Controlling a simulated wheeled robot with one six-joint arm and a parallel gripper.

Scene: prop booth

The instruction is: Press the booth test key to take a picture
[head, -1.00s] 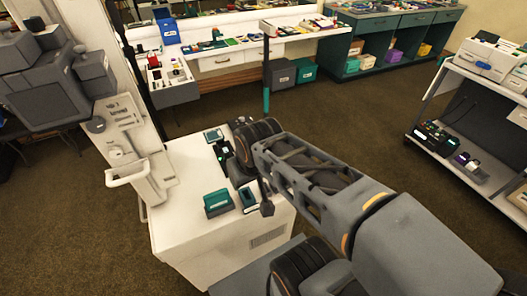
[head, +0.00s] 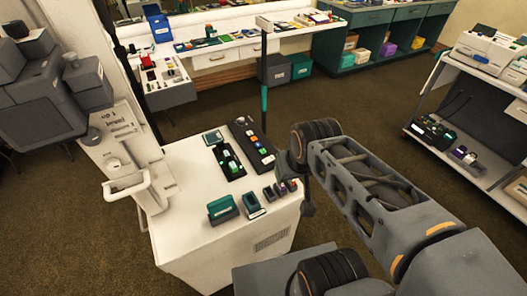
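The white cabinet (head: 180,235) stands in the middle, with small devices on its top. A long black panel with several coloured blocks or keys (head: 240,127) lies near its back right edge. Beside it is a black tray with green and white pieces (head: 236,176). I cannot tell which of these, if any, is the booth test key. My arm reaches in from the lower right. A dark end piece that may be my gripper (head: 308,209) hangs down beside the cabinet's right edge, apart from the devices. Its fingers are too small and dark to make out.
A teal box (head: 222,212) and a dark teal device (head: 252,207) sit on the cabinet's front. A white post with a handle (head: 127,188) stands at left. A shelf unit (head: 437,142) stands at right. Carpet is clear behind the cabinet.

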